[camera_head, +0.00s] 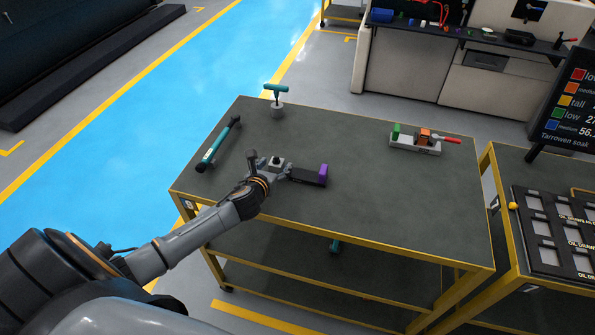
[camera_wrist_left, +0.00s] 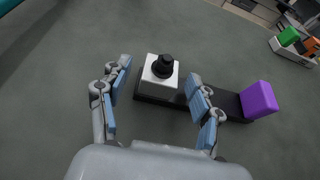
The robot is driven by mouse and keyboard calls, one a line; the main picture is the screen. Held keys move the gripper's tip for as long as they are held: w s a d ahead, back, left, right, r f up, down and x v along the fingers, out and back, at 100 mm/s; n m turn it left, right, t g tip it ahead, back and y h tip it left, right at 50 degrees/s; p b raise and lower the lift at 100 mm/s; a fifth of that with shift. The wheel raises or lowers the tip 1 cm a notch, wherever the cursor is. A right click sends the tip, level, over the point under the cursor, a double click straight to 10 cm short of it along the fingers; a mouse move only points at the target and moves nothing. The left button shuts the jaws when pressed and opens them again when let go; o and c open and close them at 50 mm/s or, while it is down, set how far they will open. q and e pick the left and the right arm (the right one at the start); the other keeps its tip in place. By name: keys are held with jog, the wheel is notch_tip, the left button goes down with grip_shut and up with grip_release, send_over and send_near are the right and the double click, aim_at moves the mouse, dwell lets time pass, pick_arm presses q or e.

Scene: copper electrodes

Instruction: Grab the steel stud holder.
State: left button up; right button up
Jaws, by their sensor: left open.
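A pale grey block with a black knob on top (camera_wrist_left: 160,78), which looks like the steel stud holder, sits on a dark base (camera_wrist_left: 150,96). A purple block (camera_wrist_left: 261,100) stands at the base's right end. The grey block also shows in the head view (camera_head: 277,163), partly hidden by my gripper, with the purple block (camera_head: 323,172) to its right. My left gripper (camera_wrist_left: 159,72) is open, with one finger on each side of the grey block. Clear gaps show beside the block; I cannot tell their heights. My right gripper is not in view.
The dark table top (camera_head: 390,195) is mostly clear. A teal-ended bar tool (camera_head: 218,145) lies at the left and a teal T-handled tool (camera_head: 277,96) stands at the back. A pale fixture with green and orange blocks (camera_head: 415,146) sits at the back right.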

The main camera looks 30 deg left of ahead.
pick_arm(q)
jog(key=shift+w+f, duration=0.1)
jog(key=shift+w, duration=0.1)
grip_shut()
dwell(0.3)
